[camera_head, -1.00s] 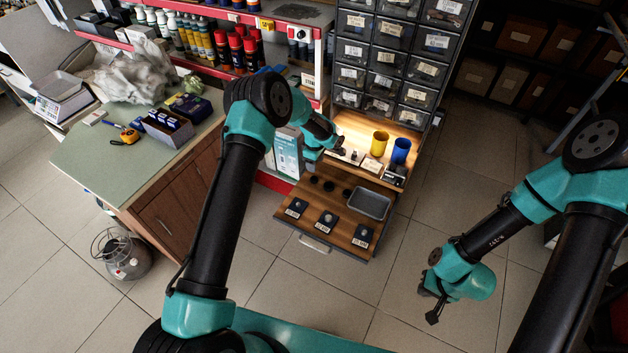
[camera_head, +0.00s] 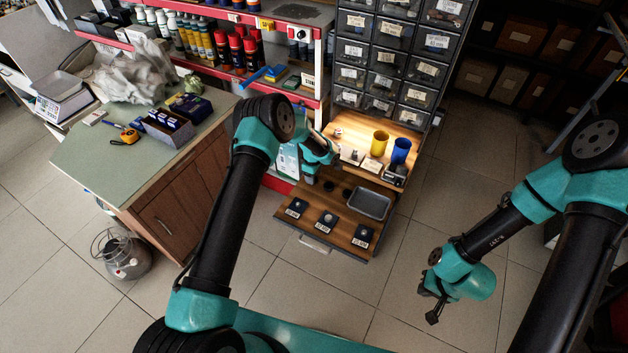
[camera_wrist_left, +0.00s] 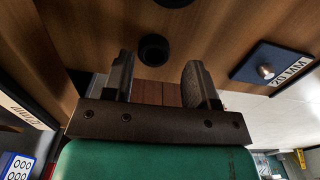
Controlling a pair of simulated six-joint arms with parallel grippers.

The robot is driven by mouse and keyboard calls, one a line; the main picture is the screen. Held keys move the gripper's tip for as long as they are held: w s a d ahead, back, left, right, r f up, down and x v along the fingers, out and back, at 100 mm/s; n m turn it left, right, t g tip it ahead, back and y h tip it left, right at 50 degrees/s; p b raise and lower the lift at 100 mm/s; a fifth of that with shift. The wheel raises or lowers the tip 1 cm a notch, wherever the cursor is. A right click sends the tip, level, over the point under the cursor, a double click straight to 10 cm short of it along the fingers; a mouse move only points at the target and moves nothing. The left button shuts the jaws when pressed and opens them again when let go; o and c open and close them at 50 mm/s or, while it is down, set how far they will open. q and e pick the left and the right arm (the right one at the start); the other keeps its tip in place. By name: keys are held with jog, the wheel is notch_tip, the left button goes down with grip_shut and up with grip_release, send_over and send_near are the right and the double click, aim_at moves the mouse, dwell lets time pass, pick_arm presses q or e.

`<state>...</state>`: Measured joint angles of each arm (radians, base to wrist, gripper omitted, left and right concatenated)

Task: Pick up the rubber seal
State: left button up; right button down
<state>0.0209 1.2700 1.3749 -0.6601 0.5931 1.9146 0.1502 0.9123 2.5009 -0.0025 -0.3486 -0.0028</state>
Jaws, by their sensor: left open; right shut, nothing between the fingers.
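Small black rubber seals, seen as dark rings, lie on the wooden pull-out board in the head view; two show, a middle one (camera_head: 328,186) and one to its right (camera_head: 347,193). My left gripper (camera_wrist_left: 156,75) is open and empty in the left wrist view, its fingers pointing at the board. One black ring (camera_wrist_left: 154,50) shows between and just beyond the fingertips, apart from both. In the head view the left gripper's fingers are hidden behind its own wrist. My right gripper (camera_head: 431,301) is shut and empty over the floor at right.
The board (camera_head: 310,232) also bears a grey tray (camera_head: 370,203) and several labelled dark blocks along its front, one marked 20 MM (camera_wrist_left: 270,63). Yellow (camera_head: 379,143) and blue (camera_head: 401,150) cups stand on the shelf behind. A drawer cabinet (camera_head: 385,55) rises behind them.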

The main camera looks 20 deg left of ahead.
pick_arm(q)
notch_tip(320, 180, down, 2)
jog(key=shift+f, duration=0.1)
dwell(0.4)
jog(key=c, duration=0.8)
